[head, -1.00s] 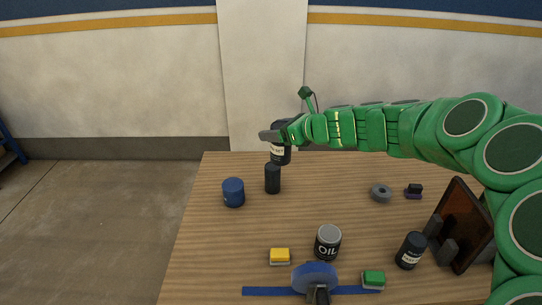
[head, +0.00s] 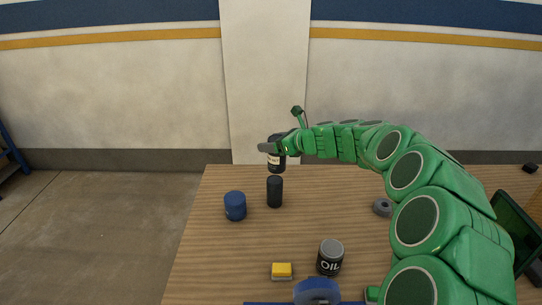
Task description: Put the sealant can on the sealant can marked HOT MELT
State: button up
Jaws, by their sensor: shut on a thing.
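My gripper (head: 275,147) is shut on a dark can with a white label (head: 276,165) and holds it upright above the table's far part. The label's print is too small to read. A plain dark can (head: 274,193) stands upright on the table (head: 215,265) just below the held can in the picture, with a small gap between them. I cannot read HOT MELT on any can. A second dark can with a white label, seen earlier at the right, is now hidden behind my arm.
A blue can (head: 235,206) stands left of the plain dark can. An OIL can (head: 330,258), a yellow block (head: 281,271) and a blue disc (head: 317,290) are at the front. A grey ring (head: 382,207) lies right. The table's left front is clear.

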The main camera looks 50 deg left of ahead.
jog(key=shift+w+a+f, duration=0.35)
jog(key=shift+a+f, duration=0.15)
jog(key=shift+f, duration=0.7)
jog(key=shift+w+a+f, duration=0.4)
jog(key=shift+a+f, duration=0.05)
jog(key=shift+f, duration=0.75)
jog(key=shift+w+a+f, duration=0.35)
jog(key=shift+a+f, duration=0.15)
jog(key=shift+f, duration=0.7)
jog(key=shift+f, duration=0.1)
jog(key=o, duration=1.4)
jog(key=v, duration=1.2)
